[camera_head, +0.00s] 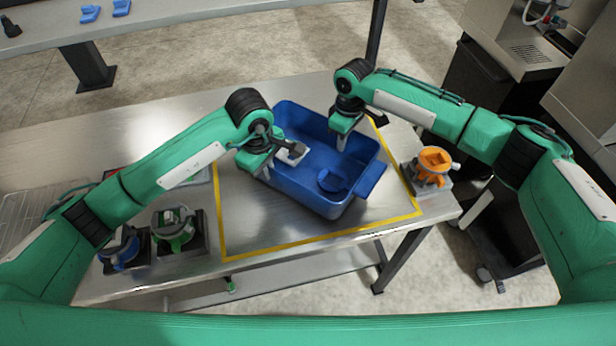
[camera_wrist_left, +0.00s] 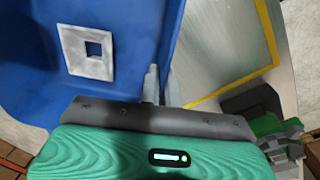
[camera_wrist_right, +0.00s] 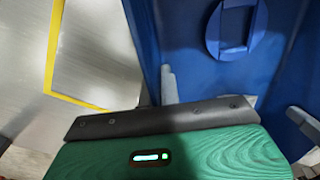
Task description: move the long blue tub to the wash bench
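The long blue tub (camera_head: 310,193) stands on the steel table, partly inside a yellow taped outline. Inside it lie a pale square piece with a square hole (camera_head: 292,152) and a round blue piece (camera_head: 332,181). My left gripper (camera_head: 264,170) is at the tub's left wall, its fingers close together on either side of the wall; they also show in the left wrist view (camera_wrist_left: 163,86). My right gripper (camera_head: 341,142) is at the far right wall, one finger inside, the other mostly hidden behind the wall in the right wrist view (camera_wrist_right: 156,90). No surface is labelled as the wash bench.
An orange fixture (camera_head: 434,160) stands close to the tub's right. Green (camera_head: 174,228) and blue (camera_head: 122,248) fixtures stand at the table's front left. Another bench (camera_head: 40,38) with small blue pieces is at the back left. Machines (camera_head: 520,55) stand at the right beyond a floor gap.

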